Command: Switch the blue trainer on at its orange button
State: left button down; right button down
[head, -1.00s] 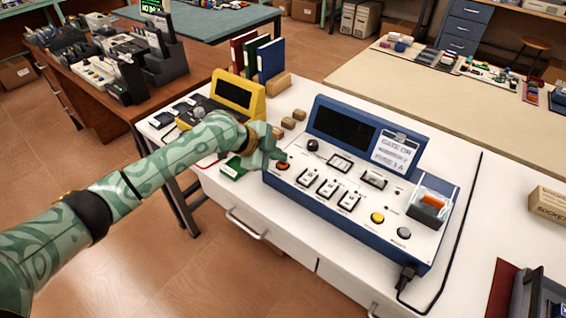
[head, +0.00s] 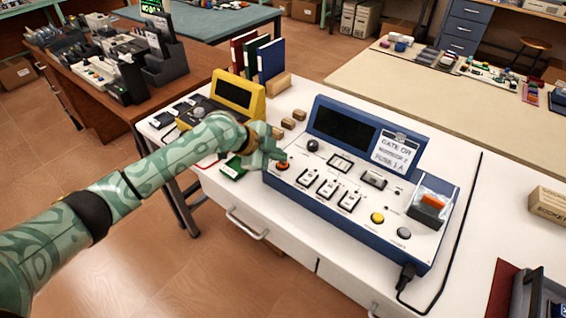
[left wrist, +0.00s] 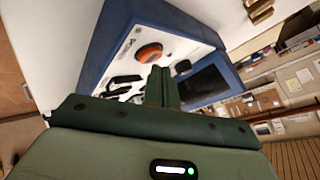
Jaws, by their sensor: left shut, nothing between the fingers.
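The blue trainer (head: 300,199) stands on the white table, with a white panel and a dark, blank screen (head: 341,128). Its orange button (head: 282,165) is at the panel's left end, and the button also shows in the left wrist view (left wrist: 148,53). My left gripper (head: 281,155) is shut and empty, with its tips close above the orange button. In the left wrist view the shut fingers (left wrist: 160,82) point toward the panel just beside the button. I cannot tell whether they touch it. My right gripper is in neither view.
A yellow device (head: 238,92) stands behind my left arm. A clear cover over an orange part (head: 433,199) is at the trainer's right end. A black cable (head: 441,275) runs along the table's right. A cardboard box (head: 550,203) lies farther right.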

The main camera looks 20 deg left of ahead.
aim_at(279, 165)
pick_arm(q)
jog(key=shift+f, duration=0.1)
dwell(0.4)
jog(key=shift+f, duration=0.4)
dwell(0.4)
jog(key=shift+r+p, duration=0.3)
jog(key=shift+r, duration=0.25)
notch_tip(279, 165, up, 6)
jog(key=p, duration=0.4)
jog(key=shift+r+p, duration=0.1)
jog(key=shift+p, duration=0.25)
